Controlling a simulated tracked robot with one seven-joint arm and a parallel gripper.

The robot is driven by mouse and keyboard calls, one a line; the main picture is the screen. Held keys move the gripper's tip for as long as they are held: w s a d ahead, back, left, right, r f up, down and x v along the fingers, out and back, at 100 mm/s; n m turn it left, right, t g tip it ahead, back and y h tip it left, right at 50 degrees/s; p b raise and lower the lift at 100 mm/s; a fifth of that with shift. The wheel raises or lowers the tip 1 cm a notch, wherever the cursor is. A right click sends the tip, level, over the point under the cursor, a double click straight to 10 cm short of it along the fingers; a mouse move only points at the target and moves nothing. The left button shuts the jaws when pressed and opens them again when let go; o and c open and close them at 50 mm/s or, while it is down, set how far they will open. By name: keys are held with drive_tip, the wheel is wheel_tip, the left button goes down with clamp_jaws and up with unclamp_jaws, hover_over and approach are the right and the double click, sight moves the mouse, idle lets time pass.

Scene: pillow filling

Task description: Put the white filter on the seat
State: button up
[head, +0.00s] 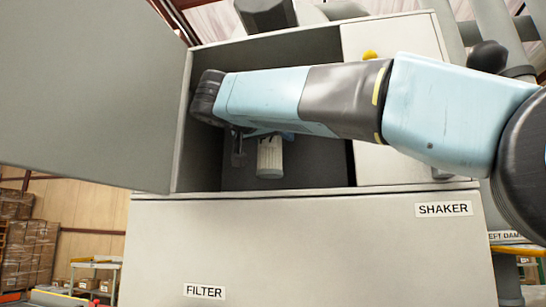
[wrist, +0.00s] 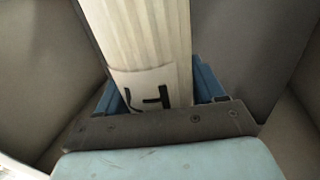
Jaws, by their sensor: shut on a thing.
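The white filter (head: 269,160) is a pale ribbed cylinder inside the open cabinet, hanging below my gripper (head: 266,136). In the wrist view the white filter (wrist: 145,35) runs up from my gripper (wrist: 160,90) to the top edge. A white label with black marks is on its near end. Blue jaw parts show on both sides of the filter, and my gripper is shut on it. The filter's lower end is above or against the dark cabinet interior; contact cannot be told. I cannot make out the seat in either view.
The cabinet's grey door (head: 95,90) stands open on the left. A pale panel (head: 395,35) bounds the opening on the right. The front wall (head: 300,250) carries FILTER and SHAKER labels. In the wrist view grey cabinet walls (wrist: 40,70) are close around the gripper.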

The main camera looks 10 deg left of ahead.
hover_over(272, 178)
drive_tip(key=shift+s+d+f, duration=0.1)
drive_tip(key=shift+f, duration=0.95)
drive_tip(key=shift+d+f, duration=0.1)
drive_tip(key=shift+f, duration=0.95)
drive_tip(key=shift+f, duration=0.25)
drive_tip(key=shift+a+f, duration=0.2)
drive_tip(key=shift+f, duration=0.5)
drive_tip(key=o, duration=1.3)
drive_tip(key=shift+c, duration=0.2)
drive_tip(key=shift+r, duration=0.65)
drive_tip(key=v, duration=1.2)
drive_tip(key=shift+r, duration=0.25)
